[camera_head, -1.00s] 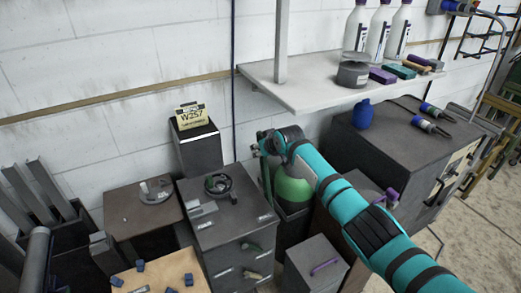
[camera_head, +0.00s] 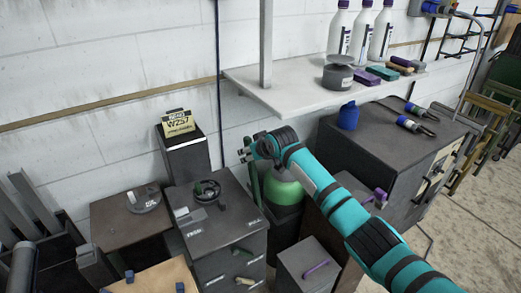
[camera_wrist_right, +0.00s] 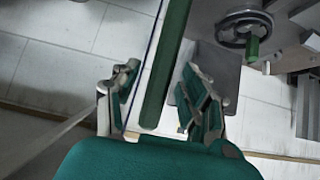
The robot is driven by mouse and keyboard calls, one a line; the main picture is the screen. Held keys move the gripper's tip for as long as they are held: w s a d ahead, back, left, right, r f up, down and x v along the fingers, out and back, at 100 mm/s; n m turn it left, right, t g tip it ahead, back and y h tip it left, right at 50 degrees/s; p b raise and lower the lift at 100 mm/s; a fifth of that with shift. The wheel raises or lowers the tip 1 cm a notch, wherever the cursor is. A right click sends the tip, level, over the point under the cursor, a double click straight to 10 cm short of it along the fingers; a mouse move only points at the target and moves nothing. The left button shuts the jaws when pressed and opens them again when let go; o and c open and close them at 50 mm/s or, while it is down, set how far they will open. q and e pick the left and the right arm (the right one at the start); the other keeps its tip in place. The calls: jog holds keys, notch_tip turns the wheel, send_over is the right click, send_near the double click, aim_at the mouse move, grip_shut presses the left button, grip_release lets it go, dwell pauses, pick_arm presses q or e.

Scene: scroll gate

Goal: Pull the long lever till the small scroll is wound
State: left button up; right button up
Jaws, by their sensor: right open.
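My right gripper (camera_head: 243,153) is at the end of the teal arm, above and left of a green gas cylinder (camera_head: 284,190). It is open. In the right wrist view my right gripper (camera_wrist_right: 163,102) has its two fingers spread. A long green bar (camera_wrist_right: 171,50), which looks like the long lever, runs down between them in the picture; I cannot tell whether it touches them. In the head view a green upright bar (camera_head: 254,184) shows just below the gripper. I cannot make out the small scroll for certain.
A dark cabinet with a black handwheel (camera_head: 207,190) stands below left of the gripper. A yellow sign (camera_head: 177,123) sits on a dark post. A white shelf (camera_head: 280,95) with bottles is above right. A dark cabinet (camera_head: 375,140) stands at the right.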

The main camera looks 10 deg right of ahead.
jog(key=v, duration=0.8)
jog(key=shift+s+r, duration=0.25)
jog(key=shift+d, duration=0.1)
